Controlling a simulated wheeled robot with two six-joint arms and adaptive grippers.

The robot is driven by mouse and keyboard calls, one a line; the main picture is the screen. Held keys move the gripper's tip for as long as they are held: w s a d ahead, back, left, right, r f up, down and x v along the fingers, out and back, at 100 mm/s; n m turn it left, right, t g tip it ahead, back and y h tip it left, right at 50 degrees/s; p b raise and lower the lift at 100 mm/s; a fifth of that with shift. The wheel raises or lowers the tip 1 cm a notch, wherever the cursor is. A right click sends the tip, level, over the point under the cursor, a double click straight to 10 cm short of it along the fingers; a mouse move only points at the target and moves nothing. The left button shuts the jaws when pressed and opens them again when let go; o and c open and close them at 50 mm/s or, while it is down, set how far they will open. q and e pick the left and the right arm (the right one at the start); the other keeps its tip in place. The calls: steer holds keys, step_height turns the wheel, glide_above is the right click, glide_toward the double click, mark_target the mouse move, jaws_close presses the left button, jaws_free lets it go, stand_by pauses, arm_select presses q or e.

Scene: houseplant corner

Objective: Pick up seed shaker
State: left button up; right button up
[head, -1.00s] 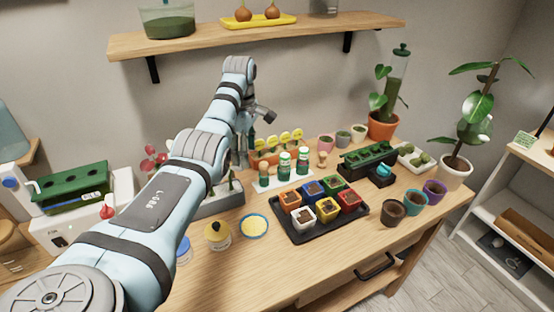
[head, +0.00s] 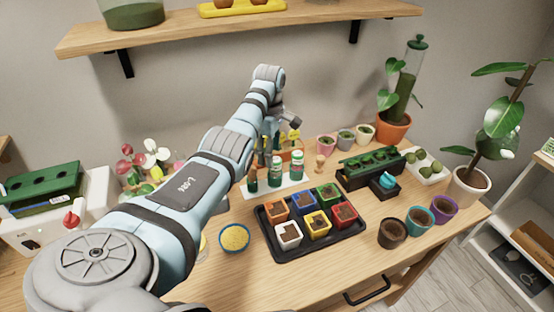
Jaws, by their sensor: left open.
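Three green shaker bottles stand upright in a row on a white tray (head: 284,188) at the middle of the table: a left one (head: 252,181), a middle one (head: 274,172) and a right one (head: 297,163). The middle and right ones have white bands. I cannot tell from their labels which is the seed shaker. My left gripper (head: 263,154) hangs open and empty just behind the left and middle bottles, its fingers partly hidden by my own arm and the bottles. I cannot tell whether it touches a bottle. My right gripper is out of view.
A black tray (head: 275,246) of coloured pots lies in front of the bottles. A wooden stamp-like peg (head: 320,163) stands just right of them. A yellow-filled bowl (head: 234,237) is front left. A shelf (head: 240,35) overhangs the back.

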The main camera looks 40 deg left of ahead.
mark_target(275, 159)
arm_select(q)
steer(key=f, duration=0.2)
steer(key=w+f, duration=0.1)
steer(key=f, duration=0.1)
steer(key=f+b, duration=0.1)
steer(key=f, duration=0.1)
steer(key=shift+w+d, duration=0.15)
steer(key=shift+d, duration=0.2)
steer(key=shift+s+r, duration=0.2)
steer(key=shift+s, duration=0.1)
steer(key=c, duration=1.2)
